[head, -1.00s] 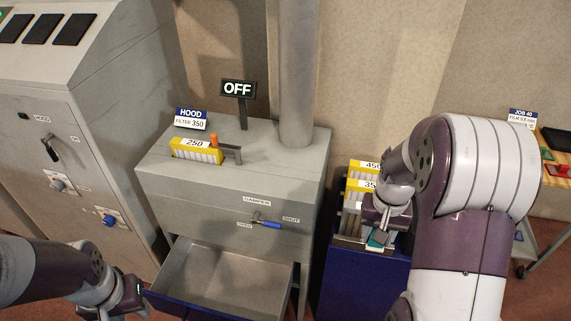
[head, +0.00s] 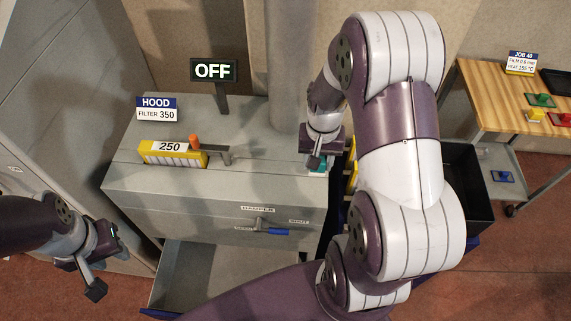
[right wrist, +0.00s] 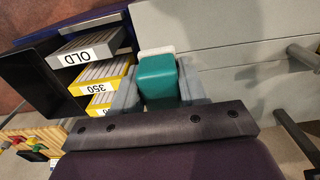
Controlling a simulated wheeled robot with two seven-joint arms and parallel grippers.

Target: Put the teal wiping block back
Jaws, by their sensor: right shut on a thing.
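The teal wiping block (right wrist: 158,82), with a white strip along one end, is between the fingers of my right gripper (right wrist: 160,92). A sliver of it shows in the head view (head: 318,166). My right gripper (head: 318,160) is shut on it, over the right end of the grey hood cabinet (head: 225,192). I cannot tell if the block touches the cabinet. My left gripper (head: 97,262) is low at the left, apart from everything; its jaw opening does not show clearly.
An open drawer (head: 215,268) juts from the cabinet front. A yellow 250 filter (head: 172,153) sits in the cabinet top. Yellow 350 (right wrist: 100,82) and grey OLD (right wrist: 88,50) filters stand beside the cabinet. A wooden table (head: 490,95) with coloured blocks stands at the right.

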